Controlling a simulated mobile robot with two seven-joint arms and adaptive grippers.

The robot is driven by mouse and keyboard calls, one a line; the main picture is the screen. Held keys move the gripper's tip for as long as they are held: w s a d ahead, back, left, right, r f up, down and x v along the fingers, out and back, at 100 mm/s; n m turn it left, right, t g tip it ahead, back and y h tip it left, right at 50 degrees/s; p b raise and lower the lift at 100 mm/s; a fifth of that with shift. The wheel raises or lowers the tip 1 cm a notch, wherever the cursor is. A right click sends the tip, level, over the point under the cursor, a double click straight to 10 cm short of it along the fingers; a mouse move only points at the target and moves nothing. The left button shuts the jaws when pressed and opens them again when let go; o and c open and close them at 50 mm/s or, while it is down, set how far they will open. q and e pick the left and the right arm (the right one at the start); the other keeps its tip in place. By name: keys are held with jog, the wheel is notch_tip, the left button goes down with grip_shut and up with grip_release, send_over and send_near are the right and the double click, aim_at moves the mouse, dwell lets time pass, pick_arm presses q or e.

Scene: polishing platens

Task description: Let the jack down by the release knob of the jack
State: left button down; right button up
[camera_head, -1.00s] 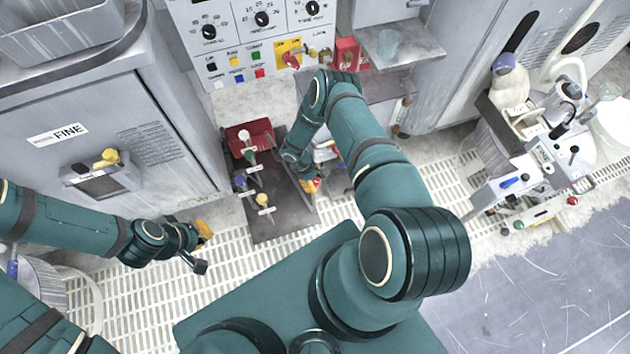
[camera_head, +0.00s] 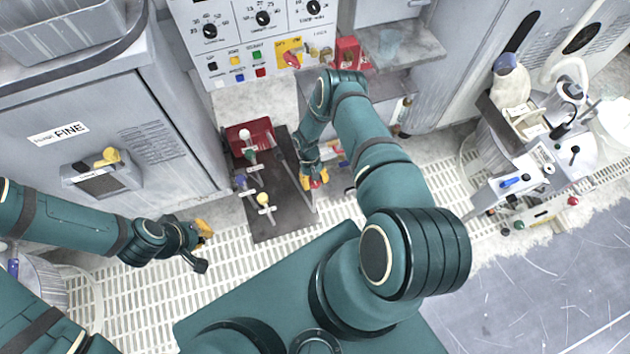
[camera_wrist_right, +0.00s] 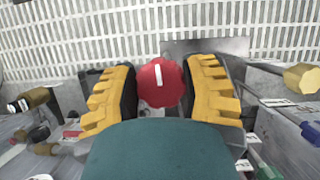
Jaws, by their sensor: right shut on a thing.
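The red release knob (camera_wrist_right: 160,85), round with scalloped edges and a white mark, sits between the yellow finger pads of my right gripper (camera_wrist_right: 162,88) in the right wrist view. The gripper is shut on it, with one finger at each side. In the head view, my right gripper (camera_head: 314,182) reaches down beside the dark plate and a bit of the red knob shows at its tips. The jack's body is mostly hidden by my arm and gripper. My left gripper (camera_head: 203,247) is open and empty over the grating at the left.
A dark plate (camera_head: 282,217) with a red box (camera_head: 250,135) and levers with coloured knobs stands just left of my right gripper. A grey cabinet (camera_head: 100,140) is at the left, a control panel (camera_head: 262,45) behind. White grating (camera_head: 250,265) lies in front.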

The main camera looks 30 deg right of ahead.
jog(key=shift+m, duration=0.4)
jog(key=o, duration=1.2)
jog(key=v, duration=1.2)
jog(key=shift+d, duration=0.15)
jog(key=s+a+r+t+y, duration=0.1)
jog(key=s+a+r+t, duration=0.1)
jog(key=s+a+r, duration=0.2)
jog(key=s+a+r+t+y, duration=0.1)
jog(key=s+a+r+t, duration=0.1)
jog(key=s+a+r, duration=0.2)
jog(key=s+a+r+n+t+y, duration=0.1)
jog(key=s+a+r+t, duration=0.1)
jog(key=s+a+r, duration=0.3)
jog(key=shift+a+r, duration=1.1)
jog(key=shift+a, duration=0.25)
jog(key=shift+a+r, duration=1.05)
jog(key=shift+a, duration=0.3)
